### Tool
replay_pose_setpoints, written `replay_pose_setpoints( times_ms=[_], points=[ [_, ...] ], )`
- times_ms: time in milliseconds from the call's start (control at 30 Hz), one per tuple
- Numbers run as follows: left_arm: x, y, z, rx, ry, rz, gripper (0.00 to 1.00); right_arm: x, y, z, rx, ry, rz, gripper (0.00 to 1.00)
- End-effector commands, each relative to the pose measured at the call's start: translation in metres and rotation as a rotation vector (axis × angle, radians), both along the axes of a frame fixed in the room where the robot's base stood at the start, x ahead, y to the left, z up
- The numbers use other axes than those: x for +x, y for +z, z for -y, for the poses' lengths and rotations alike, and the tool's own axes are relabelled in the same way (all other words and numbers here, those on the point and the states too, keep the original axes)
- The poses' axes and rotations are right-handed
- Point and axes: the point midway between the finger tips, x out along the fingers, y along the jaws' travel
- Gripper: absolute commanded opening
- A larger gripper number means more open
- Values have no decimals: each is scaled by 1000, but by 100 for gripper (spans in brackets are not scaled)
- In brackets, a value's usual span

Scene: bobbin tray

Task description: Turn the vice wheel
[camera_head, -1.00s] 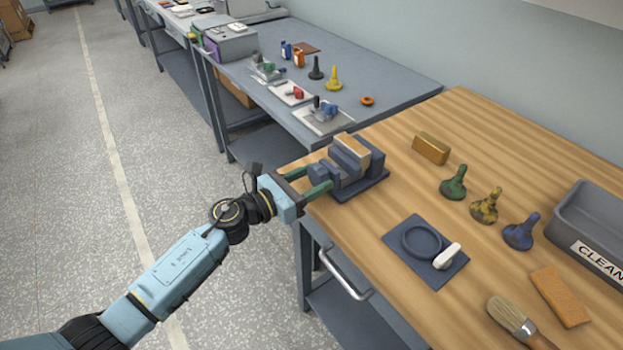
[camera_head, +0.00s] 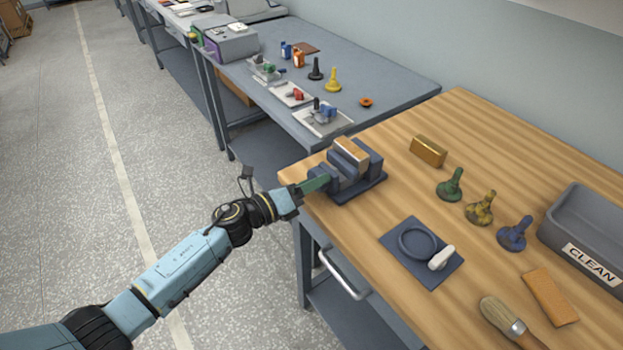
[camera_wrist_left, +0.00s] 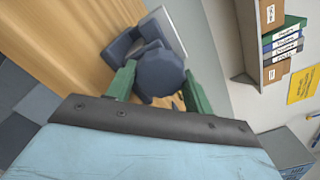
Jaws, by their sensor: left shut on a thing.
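The dark blue-grey vice (camera_head: 358,178) stands at the near left corner of the wooden bench, with a wood-coloured block (camera_head: 350,152) at its jaws. In the left wrist view its round wheel (camera_wrist_left: 160,74) lies between my two green fingers. My left gripper (camera_head: 320,181) is shut on the wheel, with a finger on either side of it. In the head view the gripper is rolled so that one finger mostly hides the other and much of the wheel. My right gripper is not in view.
On the wooden bench (camera_head: 400,130) stand a brass-coloured block (camera_head: 428,151), several bobbin-like pieces, a dark mat (camera_head: 405,262) with a ring and white piece, a brush (camera_head: 505,318) and a grey CLEAN bin (camera_head: 570,243). A grey table (camera_head: 390,85) with small parts stands behind.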

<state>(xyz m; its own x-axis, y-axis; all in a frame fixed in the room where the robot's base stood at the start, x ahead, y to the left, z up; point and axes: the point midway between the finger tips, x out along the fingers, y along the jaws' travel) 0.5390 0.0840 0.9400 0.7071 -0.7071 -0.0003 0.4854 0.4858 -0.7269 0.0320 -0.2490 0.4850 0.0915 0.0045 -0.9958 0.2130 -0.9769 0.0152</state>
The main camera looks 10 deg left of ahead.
Motion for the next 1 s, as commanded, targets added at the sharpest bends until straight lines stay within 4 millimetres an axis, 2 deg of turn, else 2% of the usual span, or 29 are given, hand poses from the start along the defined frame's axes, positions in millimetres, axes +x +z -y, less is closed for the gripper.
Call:
replay_pose_setpoints(
  times_ms=[1000],
  points=[
    [0, 2, 0, -683, 1, -684, 29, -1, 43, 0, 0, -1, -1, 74]
  ],
)
